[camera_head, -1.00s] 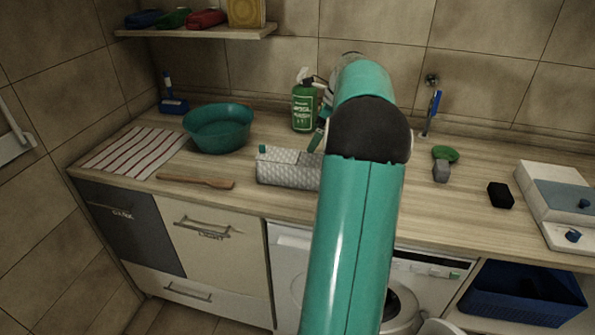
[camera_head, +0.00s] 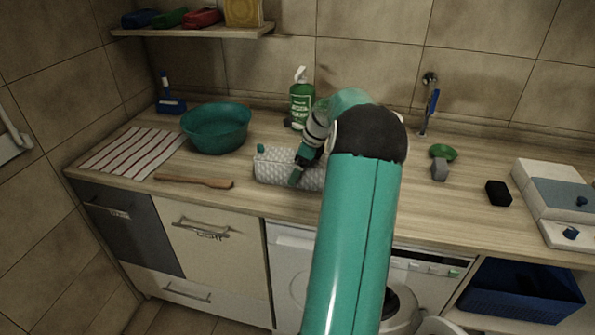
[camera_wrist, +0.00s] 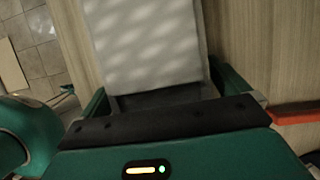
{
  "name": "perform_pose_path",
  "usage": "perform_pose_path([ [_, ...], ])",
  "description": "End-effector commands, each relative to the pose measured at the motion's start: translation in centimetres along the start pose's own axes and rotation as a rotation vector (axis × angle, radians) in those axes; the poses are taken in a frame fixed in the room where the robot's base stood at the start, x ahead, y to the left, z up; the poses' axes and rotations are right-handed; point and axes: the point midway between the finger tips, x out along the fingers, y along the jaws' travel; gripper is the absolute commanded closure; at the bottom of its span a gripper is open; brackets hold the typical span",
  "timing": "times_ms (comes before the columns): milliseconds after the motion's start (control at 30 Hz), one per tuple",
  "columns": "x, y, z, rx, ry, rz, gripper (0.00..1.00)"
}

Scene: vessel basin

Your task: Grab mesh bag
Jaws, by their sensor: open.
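The mesh bag (camera_head: 270,168) is a pale, long pouch with a diamond pattern and a small green tab at its left end. It lies on the counter between the bowl and my arm. My gripper (camera_head: 298,175) is at the bag's right part and hides some of it. In the wrist view the pale patterned bag (camera_wrist: 145,45) fills the space between the green fingers of my gripper (camera_wrist: 155,90). The fingers are open, one on each side of it. I cannot tell whether they touch it.
A teal bowl (camera_head: 217,128), a wooden spatula (camera_head: 195,181) and a striped cloth (camera_head: 132,152) lie to the left. A green spray bottle (camera_head: 301,103) stands behind the bag. A green-headed brush (camera_head: 441,160) and a black block (camera_head: 498,193) are on the right.

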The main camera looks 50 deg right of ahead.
Motion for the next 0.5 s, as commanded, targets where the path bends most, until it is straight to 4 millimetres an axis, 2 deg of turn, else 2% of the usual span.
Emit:
perform_pose_path([
  [267,0.35,-0.01,0.01,0.000,0.000,0.000,0.02],
  [500,0.33,-0.01,0.02,-0.001,0.000,0.000,0.47],
])
